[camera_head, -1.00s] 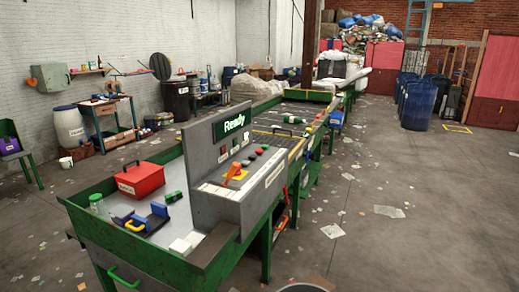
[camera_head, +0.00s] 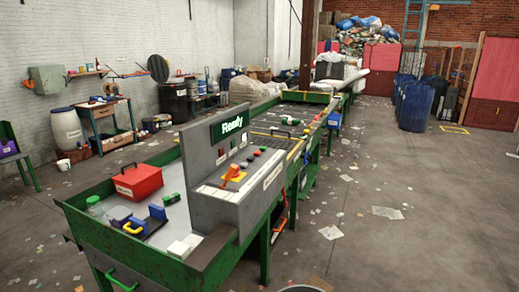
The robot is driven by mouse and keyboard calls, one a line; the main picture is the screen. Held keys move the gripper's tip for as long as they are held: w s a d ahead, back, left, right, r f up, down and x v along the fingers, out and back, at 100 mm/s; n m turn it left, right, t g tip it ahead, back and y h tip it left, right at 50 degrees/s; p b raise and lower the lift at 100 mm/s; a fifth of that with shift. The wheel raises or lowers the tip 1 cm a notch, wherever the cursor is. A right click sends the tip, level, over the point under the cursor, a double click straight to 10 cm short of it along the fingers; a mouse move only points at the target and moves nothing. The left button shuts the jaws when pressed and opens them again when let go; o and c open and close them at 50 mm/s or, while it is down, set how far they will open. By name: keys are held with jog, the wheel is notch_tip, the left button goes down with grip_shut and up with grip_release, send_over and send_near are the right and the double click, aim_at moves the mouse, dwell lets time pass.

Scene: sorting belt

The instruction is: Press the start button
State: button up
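The grey control panel (camera_head: 213,206) stands upright at the near end of the green sorting belt. Its green screen (camera_head: 230,126) reads "Ready". A row of small coloured buttons (camera_head: 256,154) lies on its sloped ledge, with red and green ones among them. They are too small for me to tell which is the start button. An orange lever on a yellow base (camera_head: 234,174) sits on the same ledge, nearer than the buttons. My gripper is not in view.
The belt (camera_head: 292,112) runs away behind. Blue barrels (camera_head: 416,104) stand at back right. The floor to the right is open, with scattered paper.

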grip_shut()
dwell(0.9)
